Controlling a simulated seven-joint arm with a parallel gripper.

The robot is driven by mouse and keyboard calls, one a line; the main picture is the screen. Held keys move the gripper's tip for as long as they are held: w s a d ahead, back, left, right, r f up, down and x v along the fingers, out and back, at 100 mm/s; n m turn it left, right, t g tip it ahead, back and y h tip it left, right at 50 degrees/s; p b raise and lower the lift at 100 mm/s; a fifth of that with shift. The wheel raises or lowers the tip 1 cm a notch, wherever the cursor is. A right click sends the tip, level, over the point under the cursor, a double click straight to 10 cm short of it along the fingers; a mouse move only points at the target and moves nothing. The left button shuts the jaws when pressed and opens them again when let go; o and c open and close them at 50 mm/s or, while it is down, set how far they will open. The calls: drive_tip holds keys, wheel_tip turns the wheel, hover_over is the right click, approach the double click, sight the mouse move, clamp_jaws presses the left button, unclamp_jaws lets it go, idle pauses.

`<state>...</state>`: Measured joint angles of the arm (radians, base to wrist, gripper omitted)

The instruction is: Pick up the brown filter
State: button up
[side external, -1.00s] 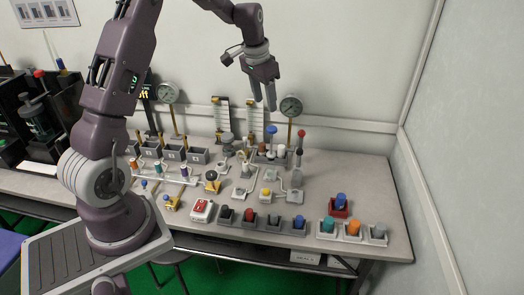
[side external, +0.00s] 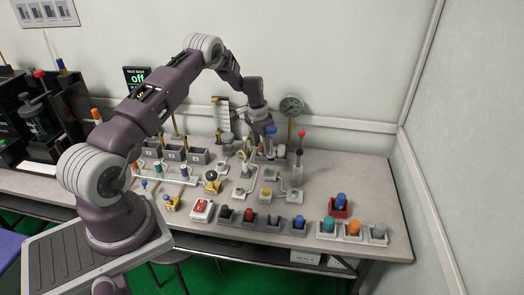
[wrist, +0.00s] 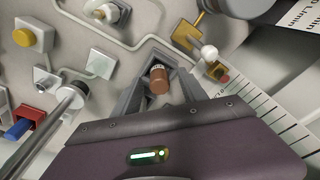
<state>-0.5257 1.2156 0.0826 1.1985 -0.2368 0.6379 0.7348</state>
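The brown filter (wrist: 158,80) is a small brown cylinder with a lighter top. In the wrist view it stands between the two grey fingers of my gripper (wrist: 163,72). The fingers look spread, with a finger on either side of it.
A red-tipped rod (side external: 301,148) stands close to the right of my gripper. A yellow button (wrist: 23,38) and pale tubing lie nearby. A gauge (side external: 291,105) and a ruled scale (wrist: 265,110) stand behind. The table's right rear is clear.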

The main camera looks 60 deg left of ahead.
clamp_jaws()
